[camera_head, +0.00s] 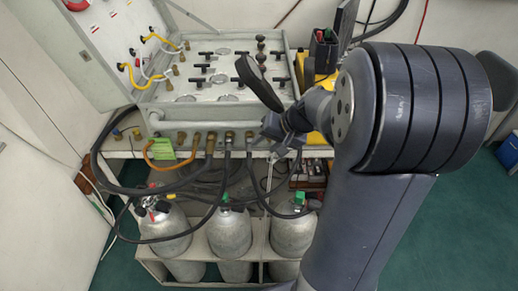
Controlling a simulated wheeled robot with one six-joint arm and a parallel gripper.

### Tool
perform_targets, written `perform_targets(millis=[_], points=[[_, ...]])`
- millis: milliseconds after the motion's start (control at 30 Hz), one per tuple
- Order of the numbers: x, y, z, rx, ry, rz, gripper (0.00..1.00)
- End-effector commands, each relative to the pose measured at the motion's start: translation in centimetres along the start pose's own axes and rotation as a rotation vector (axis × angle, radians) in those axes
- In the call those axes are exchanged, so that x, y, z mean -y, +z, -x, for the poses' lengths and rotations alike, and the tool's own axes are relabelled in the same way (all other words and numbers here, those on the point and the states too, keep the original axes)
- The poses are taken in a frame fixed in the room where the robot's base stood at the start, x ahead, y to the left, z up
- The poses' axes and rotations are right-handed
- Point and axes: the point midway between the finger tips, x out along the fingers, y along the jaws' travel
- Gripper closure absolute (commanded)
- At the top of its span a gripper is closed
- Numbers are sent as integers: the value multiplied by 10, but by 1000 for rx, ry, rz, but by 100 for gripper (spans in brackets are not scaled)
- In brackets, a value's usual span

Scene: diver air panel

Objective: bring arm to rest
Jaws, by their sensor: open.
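My arm comes up from the lower right and bends at a large dark joint in the right half of the head view. My gripper (281,134) shows small and dark at the front right edge of the air panel (205,98). It is open, and I see nothing held in it. Part of it is hidden by my own wrist. I cannot tell whether it touches the panel edge or hangs above it.
Black valve handles (201,68) stand on the panel, with hoses along its front. Several grey cylinders (230,232) stand in a rack below. Yellow equipment (309,75) lies behind my wrist. A dark chair (500,80) is at the far right; green floor (440,240) is clear there.

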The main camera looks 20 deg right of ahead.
Motion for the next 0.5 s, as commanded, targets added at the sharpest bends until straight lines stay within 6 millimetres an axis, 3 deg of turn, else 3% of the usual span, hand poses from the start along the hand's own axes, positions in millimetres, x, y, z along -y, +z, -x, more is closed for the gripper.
perform_targets(millis=[200, 500], points=[[0, -1, 23, -2, 0, 0, 59], [0, 0, 26, 0, 0, 0, 59]])
